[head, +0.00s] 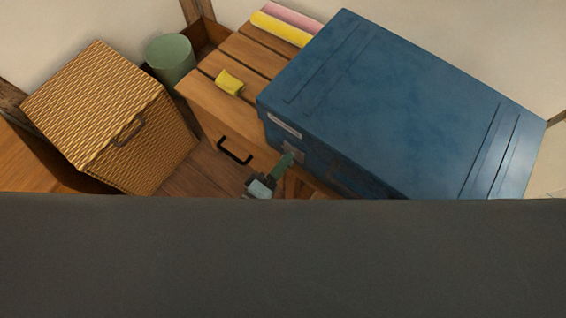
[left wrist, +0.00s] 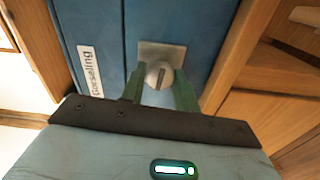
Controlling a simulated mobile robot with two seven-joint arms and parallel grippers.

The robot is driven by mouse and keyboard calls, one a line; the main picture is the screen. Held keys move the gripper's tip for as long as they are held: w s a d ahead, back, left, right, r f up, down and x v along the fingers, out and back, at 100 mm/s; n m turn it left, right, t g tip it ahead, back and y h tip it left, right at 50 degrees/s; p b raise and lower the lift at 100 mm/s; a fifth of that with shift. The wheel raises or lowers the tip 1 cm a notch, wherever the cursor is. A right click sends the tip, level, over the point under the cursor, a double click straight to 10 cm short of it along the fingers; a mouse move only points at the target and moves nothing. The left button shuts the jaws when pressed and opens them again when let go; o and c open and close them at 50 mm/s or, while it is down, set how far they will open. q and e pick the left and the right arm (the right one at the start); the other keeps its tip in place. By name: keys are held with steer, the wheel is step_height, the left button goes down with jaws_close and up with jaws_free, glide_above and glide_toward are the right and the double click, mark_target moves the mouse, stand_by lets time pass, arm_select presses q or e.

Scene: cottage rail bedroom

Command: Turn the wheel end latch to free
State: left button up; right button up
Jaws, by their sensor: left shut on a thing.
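A large blue trunk (head: 400,95) lies on a slatted wooden bench. The left wrist view shows its blue side (left wrist: 95,40) close up. A round pale latch knob (left wrist: 158,75) with a dark slot sits on a square metal plate (left wrist: 174,50) on that side. My left gripper (head: 287,160) is at the trunk's near side, below its label. In the left wrist view the green fingers (left wrist: 158,88) stand on either side of the knob and are shut on it. The slot runs nearly upright in that view. My right gripper is not in view.
The white label (head: 284,125) reads "Gorseling" in the left wrist view. The bench (head: 205,97) has a black handle (head: 235,152) and holds a yellow cloth (head: 229,82) and folded textiles (head: 284,26). A wicker hamper (head: 100,115) and green bin (head: 170,58) stand left. A dark band covers the bottom.

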arm_select(q)
steer(key=shift+n, duration=0.5)
steer(key=o, duration=1)
steer(key=shift+c, duration=0.2)
steer(key=v, duration=0.7)
steer(key=shift+s+a, duration=0.25)
steer(key=shift+s, duration=0.05)
steer(key=shift+s, duration=0.1)
